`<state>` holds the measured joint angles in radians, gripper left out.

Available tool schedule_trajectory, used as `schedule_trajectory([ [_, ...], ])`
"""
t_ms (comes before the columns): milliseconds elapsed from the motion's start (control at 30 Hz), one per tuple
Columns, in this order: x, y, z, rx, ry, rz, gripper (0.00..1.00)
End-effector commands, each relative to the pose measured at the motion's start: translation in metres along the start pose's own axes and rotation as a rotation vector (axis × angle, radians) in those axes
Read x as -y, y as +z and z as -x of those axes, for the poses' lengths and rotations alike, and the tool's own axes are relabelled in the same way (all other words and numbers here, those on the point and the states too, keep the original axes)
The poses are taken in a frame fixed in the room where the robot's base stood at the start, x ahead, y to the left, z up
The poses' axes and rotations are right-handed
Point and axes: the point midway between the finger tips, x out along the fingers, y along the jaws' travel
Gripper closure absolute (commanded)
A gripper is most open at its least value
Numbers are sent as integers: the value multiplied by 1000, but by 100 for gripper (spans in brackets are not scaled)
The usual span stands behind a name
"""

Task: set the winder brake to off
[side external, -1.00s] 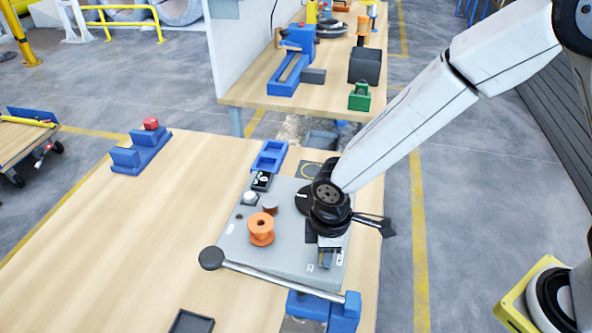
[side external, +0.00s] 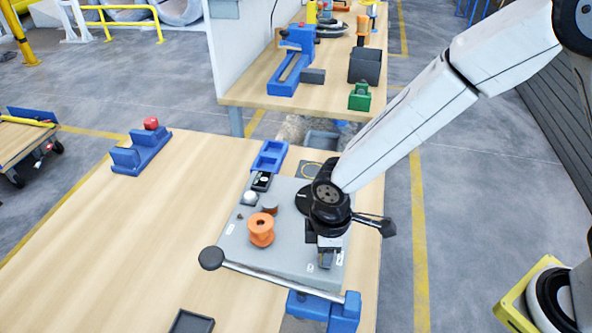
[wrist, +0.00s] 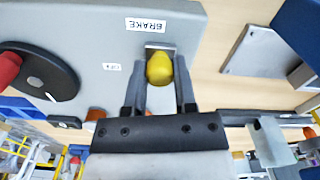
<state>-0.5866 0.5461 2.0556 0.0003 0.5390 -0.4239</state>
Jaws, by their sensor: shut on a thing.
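The winder brake shows in the wrist view as a yellow rounded knob (wrist: 160,68) at a small slot plate, below a white BRAKE label (wrist: 147,25) that appears upside down. My gripper (wrist: 159,92) has one dark finger on each side of the knob and is shut on it. In the side external view my gripper (side external: 327,257) is low over the right front part of the grey winder panel (side external: 280,255). The knob is mostly hidden there by the gripper. I cannot tell which setting the brake is at; the small label (wrist: 111,66) beside it is unclear.
An orange spool (side external: 261,230) stands on the panel left of my gripper. A long bar with a black ball (side external: 210,258) crosses the panel's front edge. A black dial (wrist: 45,80) with a red handle is nearby. The wooden bench (side external: 120,250) is mostly clear at left.

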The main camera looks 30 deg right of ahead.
Motion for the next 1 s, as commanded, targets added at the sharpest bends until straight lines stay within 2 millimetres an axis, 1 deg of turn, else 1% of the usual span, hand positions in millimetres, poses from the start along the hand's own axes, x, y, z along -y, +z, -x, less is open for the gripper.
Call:
schedule_trajectory([
  [167,-1,0,0,1,-1,-1,100],
  [267,-9,2,0,1,0,-3,100],
  [400,-25,6,0,2,-1,-4,100],
  [500,-33,8,0,2,0,-3,100],
  [833,-38,9,0,1,3,-1,100],
  [867,-38,9,0,1,3,-1,56],
  [900,-38,9,0,1,3,-1,44],
  [933,-38,9,0,1,3,-1,34],
  [967,-38,9,0,1,2,-1,30],
  [1000,-37,9,0,1,2,-1,30],
])
